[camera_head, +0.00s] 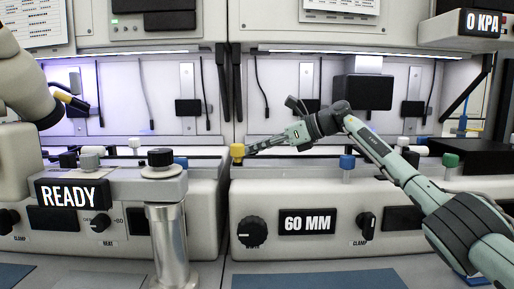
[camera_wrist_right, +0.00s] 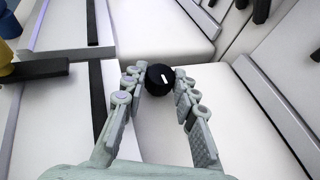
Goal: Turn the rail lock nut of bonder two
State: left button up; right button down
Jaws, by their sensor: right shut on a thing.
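The bonder marked 60 MM (camera_head: 330,192) stands right of centre in the head view. My right gripper (camera_head: 250,147) reaches left over its top, with the fingertips close to a yellow knob (camera_head: 237,151). In the right wrist view my right gripper (camera_wrist_right: 157,85) is shut on a black round knob (camera_wrist_right: 160,79) with a white mark, held between the fingertips. I take this knob for the rail lock nut. In the head view it cannot be made out behind the fingers. My left gripper is not in view.
A bonder marked READY (camera_head: 120,186) stands left, with a black-topped post (camera_head: 165,225) in front. Blue (camera_head: 347,162) and green (camera_head: 450,160) knobs rise from the right bonder's top. A beige arm-like part (camera_head: 22,85) hangs at upper left. Blue mats (camera_head: 315,279) lie in front.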

dwell(0.3)
jog(key=c, duration=1.2)
grip_release()
jog(key=shift+s+f+m, duration=0.1)
jog(key=shift+m, duration=0.2)
